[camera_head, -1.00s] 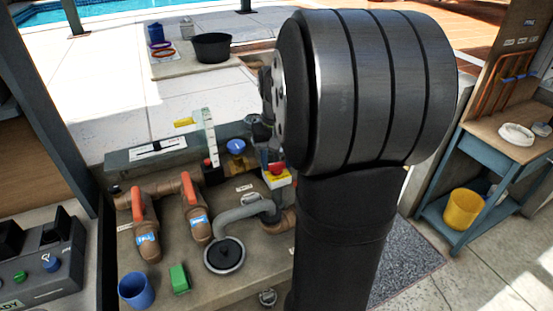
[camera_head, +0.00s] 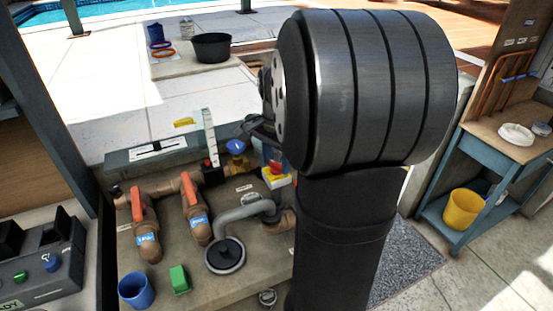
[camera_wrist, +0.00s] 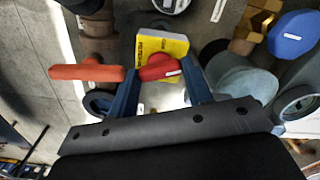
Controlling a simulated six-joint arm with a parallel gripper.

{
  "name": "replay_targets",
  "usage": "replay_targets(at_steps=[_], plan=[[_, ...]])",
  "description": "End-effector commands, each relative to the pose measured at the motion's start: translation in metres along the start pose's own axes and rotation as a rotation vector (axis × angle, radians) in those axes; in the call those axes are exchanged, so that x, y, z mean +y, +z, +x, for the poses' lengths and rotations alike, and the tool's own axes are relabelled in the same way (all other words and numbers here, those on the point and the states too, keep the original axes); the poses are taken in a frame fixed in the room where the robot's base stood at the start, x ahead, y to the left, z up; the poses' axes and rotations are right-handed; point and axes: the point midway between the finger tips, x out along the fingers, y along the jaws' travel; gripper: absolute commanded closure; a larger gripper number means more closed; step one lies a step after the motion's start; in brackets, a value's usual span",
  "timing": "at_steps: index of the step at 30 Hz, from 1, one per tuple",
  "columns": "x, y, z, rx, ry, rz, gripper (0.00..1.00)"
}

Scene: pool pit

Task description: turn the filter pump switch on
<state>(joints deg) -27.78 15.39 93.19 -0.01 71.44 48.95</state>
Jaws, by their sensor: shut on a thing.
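The filter pump switch is a yellow box (camera_head: 275,182) with a red knob (camera_head: 276,168), right of the grey curved pipe in the head view. In the wrist view the yellow plate (camera_wrist: 175,44) lies just beyond the red knob (camera_wrist: 160,68). My gripper (camera_wrist: 161,80) has its two blue fingers on either side of the knob and is shut on it. In the head view my gripper (camera_head: 262,132) is mostly hidden behind my arm.
Two brown valves with orange handles (camera_head: 189,189) stand left of the switch. A blue cap (camera_head: 236,146), a grey pipe (camera_head: 240,212), a round black lid (camera_head: 225,256), a blue cup (camera_head: 136,290) and a green block (camera_head: 179,279) are nearby on the slab.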

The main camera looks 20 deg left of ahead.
Motion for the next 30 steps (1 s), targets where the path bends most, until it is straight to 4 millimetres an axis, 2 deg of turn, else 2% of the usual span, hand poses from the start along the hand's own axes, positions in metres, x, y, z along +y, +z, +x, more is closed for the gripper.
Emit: replay_targets(at_steps=[6,15,30], plan=[[-0.0001,0.0002,-0.0003,0.0,0.0,0.182,0.77],[-0.0001,0.0001,-0.0004,0.0,0.0,0.356,0.77],[-0.0002,0.0001,-0.0004,0.0,-0.001,0.433,0.77]])
